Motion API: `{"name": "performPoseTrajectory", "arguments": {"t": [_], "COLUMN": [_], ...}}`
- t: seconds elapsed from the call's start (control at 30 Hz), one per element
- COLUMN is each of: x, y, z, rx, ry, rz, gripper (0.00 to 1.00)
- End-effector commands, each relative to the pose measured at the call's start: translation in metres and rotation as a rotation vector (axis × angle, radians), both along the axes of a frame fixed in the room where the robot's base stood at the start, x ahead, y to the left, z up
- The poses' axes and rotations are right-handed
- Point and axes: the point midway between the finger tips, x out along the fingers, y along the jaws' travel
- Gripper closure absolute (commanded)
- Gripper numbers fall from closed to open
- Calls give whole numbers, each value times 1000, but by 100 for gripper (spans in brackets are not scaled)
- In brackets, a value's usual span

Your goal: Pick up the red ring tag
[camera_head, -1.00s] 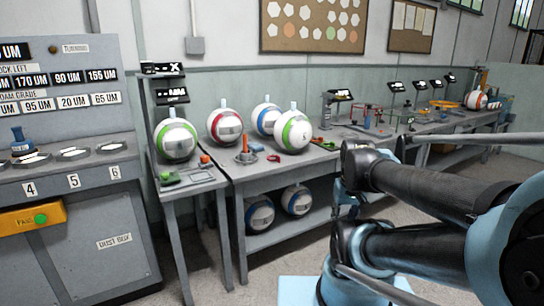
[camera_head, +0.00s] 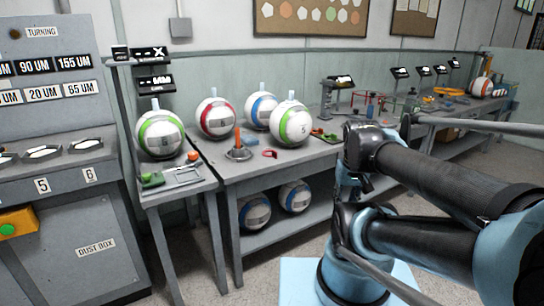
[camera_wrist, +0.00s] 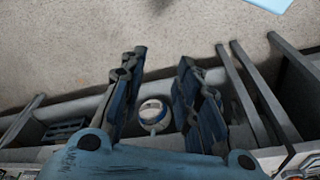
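A small red ring tag (camera_head: 270,153) lies on the grey workbench (camera_head: 240,177) in the head view. It is to the right of an orange peg on a round base (camera_head: 239,148) and left of the green-striped ball (camera_head: 291,124). In the wrist view my gripper (camera_wrist: 161,62) has its two dark fingers spread apart with nothing held between them. A white ball (camera_wrist: 153,114) shows in the gap, farther off below. The red ring tag is not seen in the wrist view. In the head view my fingers cannot be made out behind my arm.
A red-striped ball (camera_head: 216,117) and a blue-striped ball (camera_head: 260,111) stand behind the tag. A small table (camera_head: 193,190) with another green-striped ball (camera_head: 160,133) adjoins on the left. Balls sit on the lower shelf (camera_head: 275,222). Floor in front is clear.

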Motion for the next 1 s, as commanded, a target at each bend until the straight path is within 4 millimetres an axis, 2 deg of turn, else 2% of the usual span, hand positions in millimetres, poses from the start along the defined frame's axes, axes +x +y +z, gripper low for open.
{"name": "performPoseTrajectory", "arguments": {"t": [0.17,0.47,0.7,1.0], "x": [37,125,200,287], "y": [9,48,91,157], "z": [32,90,123,145], "rx": [6,18,31,47], "ry": [-20,-70,-111,-158], "rz": [65,213,329,462], "gripper": [70,70,70,70]}}
